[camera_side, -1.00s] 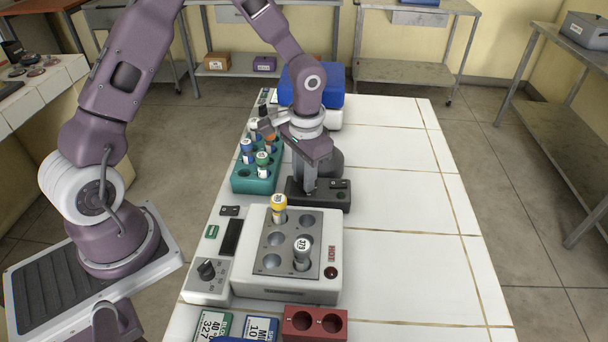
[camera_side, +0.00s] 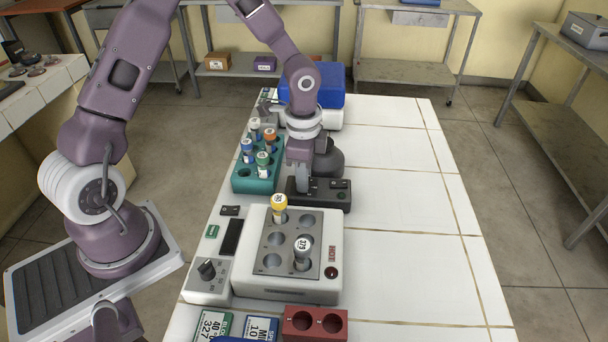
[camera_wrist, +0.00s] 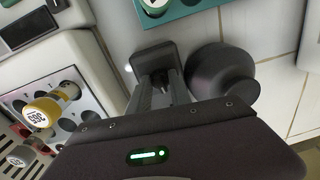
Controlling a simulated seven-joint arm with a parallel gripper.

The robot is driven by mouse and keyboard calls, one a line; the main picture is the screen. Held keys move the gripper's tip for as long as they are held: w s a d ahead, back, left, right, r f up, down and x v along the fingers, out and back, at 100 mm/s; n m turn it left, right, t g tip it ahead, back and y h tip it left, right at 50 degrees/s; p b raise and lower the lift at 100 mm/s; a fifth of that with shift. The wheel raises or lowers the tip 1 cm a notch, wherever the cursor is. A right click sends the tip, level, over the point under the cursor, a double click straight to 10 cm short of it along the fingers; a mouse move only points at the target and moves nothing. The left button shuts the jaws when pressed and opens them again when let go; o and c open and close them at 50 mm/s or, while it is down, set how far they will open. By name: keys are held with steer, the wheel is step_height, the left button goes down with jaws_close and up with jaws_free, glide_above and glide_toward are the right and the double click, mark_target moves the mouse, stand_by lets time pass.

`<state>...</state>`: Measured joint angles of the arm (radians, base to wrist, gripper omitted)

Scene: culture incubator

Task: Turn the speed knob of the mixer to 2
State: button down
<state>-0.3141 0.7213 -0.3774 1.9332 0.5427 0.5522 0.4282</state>
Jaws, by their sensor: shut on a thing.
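The mixer is a dark unit with a black front box (camera_side: 332,197) and a rounded dark cup-like body (camera_side: 328,160) behind it, on the white tiled bench. In the wrist view its rounded body (camera_wrist: 222,82) is right of my fingers, and the black box (camera_wrist: 150,58) is at their tips. My gripper (camera_side: 304,188) points down onto the left part of the box. Its fingers (camera_wrist: 160,82) are closed on the speed knob. The knob is mostly hidden by the fingers, and its number marks cannot be read.
A teal tube rack (camera_side: 258,183) with several capped tubes stands close left of my gripper. In front is a white heating block (camera_side: 255,273) with two tubes, beside a separate knob box (camera_side: 206,285). A blue-topped device (camera_side: 335,85) stands behind. The bench's right side is clear.

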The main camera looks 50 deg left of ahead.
steer(key=shift+m, duration=0.6)
steer(key=c, duration=1.2)
jaws_free()
step_height(320, 180, up, 7)
steer(key=shift+s+d+r, duration=0.1)
steer(key=shift+s, duration=0.05)
